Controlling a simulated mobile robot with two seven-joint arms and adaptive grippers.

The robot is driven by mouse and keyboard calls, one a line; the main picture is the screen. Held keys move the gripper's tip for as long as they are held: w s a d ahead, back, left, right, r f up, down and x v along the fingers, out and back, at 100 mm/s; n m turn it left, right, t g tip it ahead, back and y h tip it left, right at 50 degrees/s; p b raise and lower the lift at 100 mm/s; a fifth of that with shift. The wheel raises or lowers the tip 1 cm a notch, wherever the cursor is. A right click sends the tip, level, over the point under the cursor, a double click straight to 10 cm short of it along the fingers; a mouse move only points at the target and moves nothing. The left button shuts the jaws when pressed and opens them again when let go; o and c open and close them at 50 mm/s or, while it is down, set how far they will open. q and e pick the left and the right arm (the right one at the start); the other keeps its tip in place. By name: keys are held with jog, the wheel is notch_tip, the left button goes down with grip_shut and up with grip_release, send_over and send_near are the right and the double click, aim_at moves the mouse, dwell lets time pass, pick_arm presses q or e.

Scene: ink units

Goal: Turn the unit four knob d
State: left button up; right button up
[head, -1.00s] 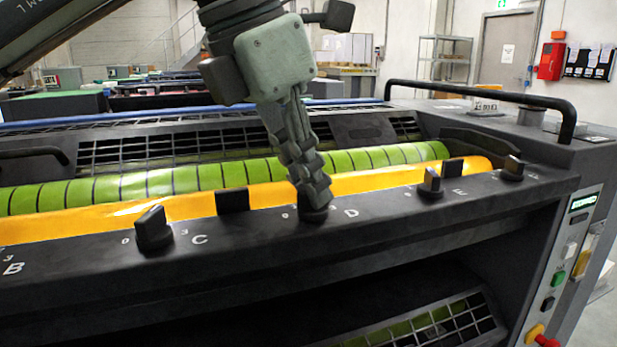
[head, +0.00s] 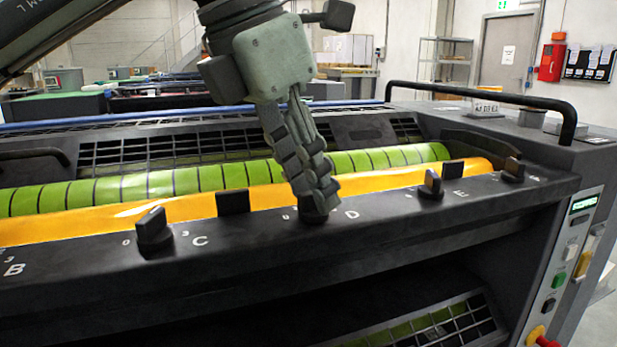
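Knob D (head: 313,215) is a black knob on the dark front rail (head: 240,252), just left of the white letter D. Only its lower part shows; its upper part is hidden by my fingers. My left gripper (head: 315,203) comes down from above with its fingertips closed around the knob, one finger in front and one partly behind it. The exact contact behind the knob is hidden. My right gripper is not in view.
Knob C (head: 153,231) stands to the left, knob E (head: 431,184) and another knob (head: 513,169) to the right. An orange roller (head: 130,215) and a green striped roller (head: 150,185) lie behind the rail. A black handle (head: 480,92) rises at the right.

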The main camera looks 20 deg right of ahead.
pick_arm(q)
jog(key=v, duration=1.2)
jog(key=shift+f, duration=0.1)
